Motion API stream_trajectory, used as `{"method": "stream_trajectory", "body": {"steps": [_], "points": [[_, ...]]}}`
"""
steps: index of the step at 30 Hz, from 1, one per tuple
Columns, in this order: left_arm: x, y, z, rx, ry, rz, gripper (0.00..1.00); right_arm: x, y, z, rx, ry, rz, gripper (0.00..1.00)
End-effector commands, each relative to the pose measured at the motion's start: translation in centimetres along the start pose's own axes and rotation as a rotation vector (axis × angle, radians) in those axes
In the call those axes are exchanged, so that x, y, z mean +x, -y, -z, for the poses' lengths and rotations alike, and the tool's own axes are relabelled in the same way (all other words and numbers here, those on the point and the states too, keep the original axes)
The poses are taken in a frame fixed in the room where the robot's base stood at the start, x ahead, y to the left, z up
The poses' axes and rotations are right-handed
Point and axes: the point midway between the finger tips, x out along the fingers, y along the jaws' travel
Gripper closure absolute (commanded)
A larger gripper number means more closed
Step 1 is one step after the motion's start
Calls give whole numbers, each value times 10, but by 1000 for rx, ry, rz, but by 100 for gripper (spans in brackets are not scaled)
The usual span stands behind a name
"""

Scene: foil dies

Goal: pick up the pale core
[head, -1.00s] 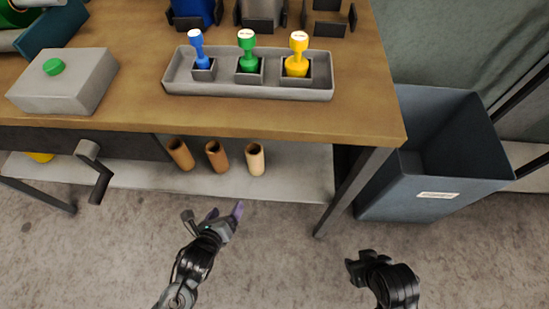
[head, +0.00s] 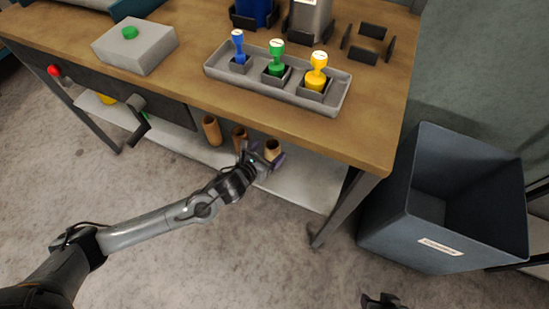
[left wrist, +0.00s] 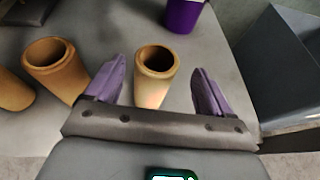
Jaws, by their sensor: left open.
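The pale core (head: 272,147) is a short hollow tube, the rightmost of three upright on the low shelf. Its open top and paler front show in the left wrist view (left wrist: 153,89). My left gripper (head: 265,158) is open at the core, with its purple fingers on either side. In the left wrist view the core stands between the fingers, with gaps on both sides; its foot is hidden behind the gripper body. My right gripper (head: 382,301) is at the bottom edge, cut off, and its jaws are unclear.
Two browner cores (head: 211,131) (head: 239,139) stand to the left on the shelf (head: 312,187). The workbench top (head: 350,130) overhangs them. A purple object (left wrist: 184,16) is beyond the pale core. A dark bin (head: 400,240) stands right of the bench leg.

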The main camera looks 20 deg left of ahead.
Motion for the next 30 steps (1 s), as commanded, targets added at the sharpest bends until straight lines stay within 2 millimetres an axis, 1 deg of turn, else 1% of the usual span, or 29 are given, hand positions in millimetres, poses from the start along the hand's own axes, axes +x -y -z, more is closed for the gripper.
{"method": "stream_trajectory", "body": {"steps": [1, 5, 8, 15, 19, 22, 29, 30], "points": [[5, -1, 1, -1, 1, -2, 17, 4, -1, -2, -5, 1, -4, 57], [10, -1, 0, 0, 0, -1, 17, 6, -3, -3, -12, 2, -10, 57], [16, 0, 2, -1, 1, -2, 17, 12, -2, -5, -13, 2, -8, 57], [43, 2, 8, -2, 2, -1, 17, 35, 0, -13, -10, 4, -4, 57], [56, 2, 6, -1, 2, -1, 17, 42, 0, -15, -8, 5, -4, 57], [60, 1, 4, -1, 1, -2, 17, 43, 1, -16, -6, 4, -2, 57], [60, 1, 4, 0, 0, -1, 17, 42, 2, -15, -1, 3, 2, 57], [60, 1, 4, 0, 0, -1, 20, 42, 2, -15, 0, 3, 2, 57]]}}
